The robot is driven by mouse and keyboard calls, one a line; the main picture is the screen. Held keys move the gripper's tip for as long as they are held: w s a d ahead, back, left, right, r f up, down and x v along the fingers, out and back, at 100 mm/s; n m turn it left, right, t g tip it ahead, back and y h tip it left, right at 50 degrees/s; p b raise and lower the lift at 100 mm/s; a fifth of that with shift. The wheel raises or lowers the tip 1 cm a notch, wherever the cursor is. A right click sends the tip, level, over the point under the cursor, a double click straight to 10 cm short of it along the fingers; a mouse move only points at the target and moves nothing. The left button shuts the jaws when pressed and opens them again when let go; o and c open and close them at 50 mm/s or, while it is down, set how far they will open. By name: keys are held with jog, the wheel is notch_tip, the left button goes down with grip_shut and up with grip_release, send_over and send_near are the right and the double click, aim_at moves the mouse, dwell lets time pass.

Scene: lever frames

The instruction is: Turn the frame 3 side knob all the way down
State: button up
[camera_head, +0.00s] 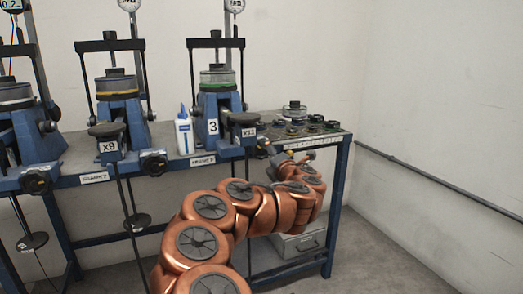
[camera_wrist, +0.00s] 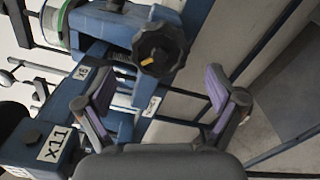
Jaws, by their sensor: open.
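Frame 3 (camera_head: 212,100) is a blue lever frame on the bench in the head view, marked with a white "3". Its side knob is the black lobed knob (camera_wrist: 161,50) with a yellow mark, on the blue housing in the wrist view. My gripper (camera_wrist: 160,92) is open, with purple pads apart and nothing between them. The knob shows beyond the fingertips, roughly centred between them and apart from the pads. In the head view my gripper (camera_head: 274,156) is beside frame 3's right end; the knob is hard to make out there.
A white bottle (camera_head: 184,133) stands left of frame 3. Several dark weights (camera_head: 310,125) lie on the bench at right. Open floor lies right of the bench.

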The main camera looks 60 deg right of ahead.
aim_at(263, 150)
jog(key=shift+r, duration=0.1)
jog(key=m+p, duration=0.3)
jog(key=p, duration=0.1)
jog(key=s+a+m+p, duration=0.1)
jog(key=m+p, duration=0.2)
jog(key=p, duration=0.1)
jog(key=s+m+p, duration=0.1)
jog(key=m+p, duration=0.1)
jog(key=p, duration=0.2)
jog(key=shift+a+m, duration=0.2)
jog(key=shift+m, duration=0.2)
jog(key=x, duration=0.8)
jog(key=shift+d, duration=0.1)
jog(key=shift+c, duration=0.2)
jog(key=c, duration=1.5)
